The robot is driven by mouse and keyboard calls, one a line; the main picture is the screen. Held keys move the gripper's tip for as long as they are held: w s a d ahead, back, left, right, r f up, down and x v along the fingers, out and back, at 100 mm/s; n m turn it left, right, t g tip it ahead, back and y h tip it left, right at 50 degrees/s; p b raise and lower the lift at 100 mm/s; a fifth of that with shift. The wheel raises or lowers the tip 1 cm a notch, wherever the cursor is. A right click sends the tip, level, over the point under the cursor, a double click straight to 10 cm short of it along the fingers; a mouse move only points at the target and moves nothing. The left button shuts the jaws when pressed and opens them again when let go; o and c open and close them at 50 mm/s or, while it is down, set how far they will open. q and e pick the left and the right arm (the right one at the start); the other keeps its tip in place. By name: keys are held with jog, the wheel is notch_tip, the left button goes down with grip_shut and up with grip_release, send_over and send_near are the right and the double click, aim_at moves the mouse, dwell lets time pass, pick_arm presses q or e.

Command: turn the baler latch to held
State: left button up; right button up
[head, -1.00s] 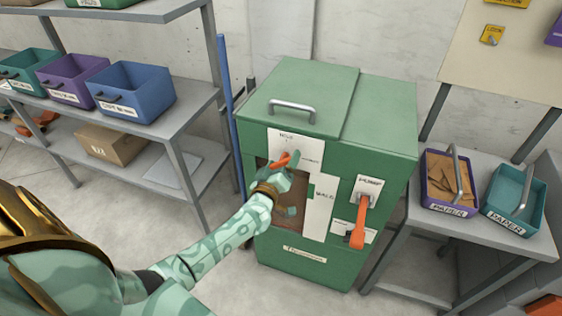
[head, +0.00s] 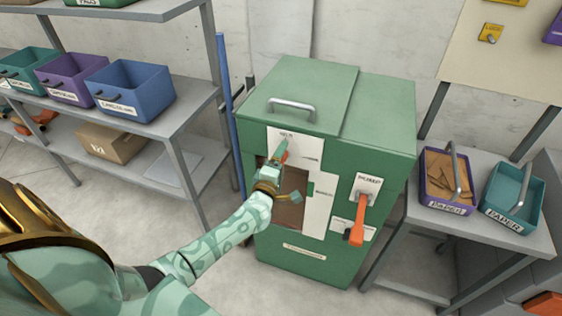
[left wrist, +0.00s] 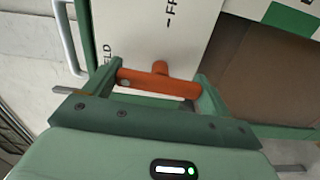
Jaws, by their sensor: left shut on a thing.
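The green baler (head: 330,150) stands against the wall with a lid on top and a white label plate (head: 312,152) on its front. The orange latch handle (left wrist: 158,82) shows in the left wrist view between my left gripper's fingers (left wrist: 160,88), beside the plate's partly readable lettering. My left gripper (head: 276,161) is shut on the latch at the plate's upper part. In the head view the gripper mostly hides the latch; a small orange piece shows. My right gripper is not in view.
A second orange lever (head: 358,220) hangs down on the baler's right front. A shelf (head: 150,125) with a blue bin (head: 130,92) is at left. A table at right holds a purple bin (head: 447,206) and a teal bin (head: 510,200).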

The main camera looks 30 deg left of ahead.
pick_arm(q)
jog(key=shift+f+n, duration=0.1)
jog(key=shift+n, duration=0.4)
jog(key=o, duration=0.9)
jog(key=shift+c, duration=0.2)
jog(key=p+v, duration=0.2)
jog(key=v, duration=1.4)
jog(key=shift+s+d, duration=0.2)
